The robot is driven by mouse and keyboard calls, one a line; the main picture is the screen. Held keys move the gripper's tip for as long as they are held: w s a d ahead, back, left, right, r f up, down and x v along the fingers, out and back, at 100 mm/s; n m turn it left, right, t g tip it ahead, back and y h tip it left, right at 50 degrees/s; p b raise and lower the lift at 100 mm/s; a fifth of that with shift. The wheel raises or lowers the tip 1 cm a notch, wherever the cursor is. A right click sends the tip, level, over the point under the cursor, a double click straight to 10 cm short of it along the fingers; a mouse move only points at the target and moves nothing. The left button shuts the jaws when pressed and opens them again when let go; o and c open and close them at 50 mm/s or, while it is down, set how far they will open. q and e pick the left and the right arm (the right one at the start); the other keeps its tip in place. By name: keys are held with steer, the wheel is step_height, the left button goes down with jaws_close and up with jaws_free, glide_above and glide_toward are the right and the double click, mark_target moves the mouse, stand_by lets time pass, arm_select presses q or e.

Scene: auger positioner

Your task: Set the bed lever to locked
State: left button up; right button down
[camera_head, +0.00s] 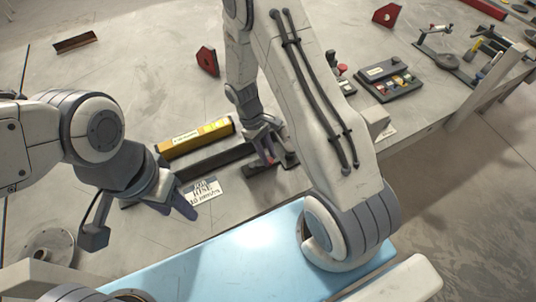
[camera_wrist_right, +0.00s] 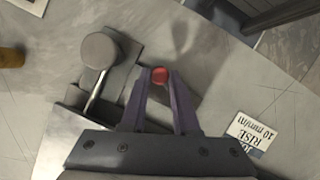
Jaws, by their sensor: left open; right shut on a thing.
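In the right wrist view a red knob (camera_wrist_right: 160,76) sits between the fingertips of my right gripper (camera_wrist_right: 160,82), which is shut on it. The knob appears to belong to the bed lever; its shaft and any lock marking are hidden. In the head view my right gripper (camera_head: 268,152) is low at the right end of a dark rail (camera_head: 215,159), and the knob cannot be made out. My left gripper (camera_head: 182,205) is open and empty, near a white label (camera_head: 200,190) reading "RISE 10 mm/m".
A grey round knob (camera_wrist_right: 99,50) on a metal rod stands left of my right gripper. A yellow level (camera_head: 195,137) lies behind the rail. A light blue surface (camera_head: 245,255) lies in front. A control box (camera_head: 390,80) and red magnet square (camera_head: 207,60) stand further back.

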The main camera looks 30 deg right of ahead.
steer(key=shift+w, duration=0.2)
steer(key=c, duration=0.7)
jaws_free()
steer(key=shift+o, duration=0.2)
steer(key=shift+s, duration=0.1)
steer(key=b+v, duration=0.1)
steer(key=v, duration=0.9)
steer(key=shift+r, duration=0.3)
steer(key=shift+a, duration=0.15)
